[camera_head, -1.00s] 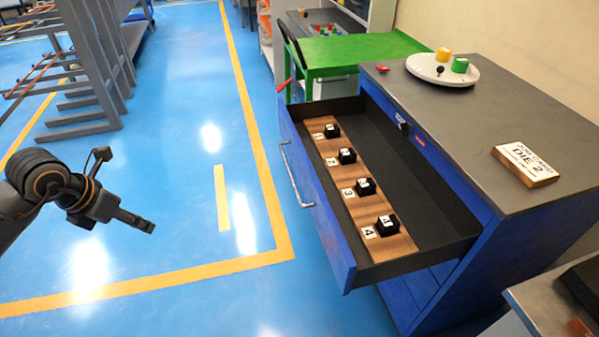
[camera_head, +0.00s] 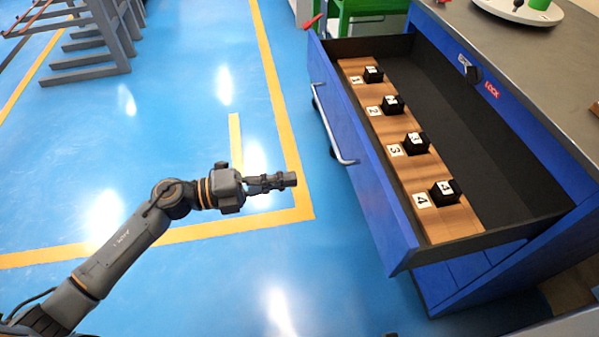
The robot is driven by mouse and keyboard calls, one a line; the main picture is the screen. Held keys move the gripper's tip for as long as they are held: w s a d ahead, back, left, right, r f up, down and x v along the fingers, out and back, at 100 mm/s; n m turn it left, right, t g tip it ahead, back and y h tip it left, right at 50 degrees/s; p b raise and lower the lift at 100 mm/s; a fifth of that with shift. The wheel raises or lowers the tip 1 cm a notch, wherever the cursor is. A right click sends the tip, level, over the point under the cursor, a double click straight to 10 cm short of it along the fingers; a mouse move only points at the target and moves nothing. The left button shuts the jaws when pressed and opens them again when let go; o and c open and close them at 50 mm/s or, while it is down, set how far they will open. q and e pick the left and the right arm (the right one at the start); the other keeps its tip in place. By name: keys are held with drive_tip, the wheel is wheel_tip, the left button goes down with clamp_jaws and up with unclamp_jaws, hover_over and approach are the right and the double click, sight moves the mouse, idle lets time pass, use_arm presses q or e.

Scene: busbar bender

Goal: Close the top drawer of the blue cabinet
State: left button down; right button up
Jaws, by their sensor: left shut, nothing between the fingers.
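The top drawer (camera_head: 362,160) of the blue cabinet (camera_head: 450,285) is pulled out to the left. It has a blue front with a silver bar handle (camera_head: 330,128). Inside, several black numbered blocks stand on a wooden board (camera_head: 432,183) beside white number cards. My left gripper (camera_head: 290,180) is shut and empty. It is in the air to the left of the drawer front, apart from it and from the handle, with its fingers pointing right. My right gripper is not in view.
The grey cabinet top (camera_head: 520,50) carries a white round tray (camera_head: 515,8) with a green item. A lock knob (camera_head: 473,73) is on the cabinet face. A green table (camera_head: 365,8) stands behind. The blue floor left of the drawer is clear; a grey rack (camera_head: 95,55) stands far left.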

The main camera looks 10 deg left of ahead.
sight(356, 168)
use_arm(q)
drive_tip(key=x, duration=1.1)
drive_tip(key=shift+d, duration=0.15)
drive_tip(key=shift+w+d, duration=0.2)
drive_tip(key=shift+d, duration=0.3)
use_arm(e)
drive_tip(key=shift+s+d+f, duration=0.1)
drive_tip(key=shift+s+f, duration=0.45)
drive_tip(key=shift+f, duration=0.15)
use_arm(q)
drive_tip(key=shift+d, duration=0.1)
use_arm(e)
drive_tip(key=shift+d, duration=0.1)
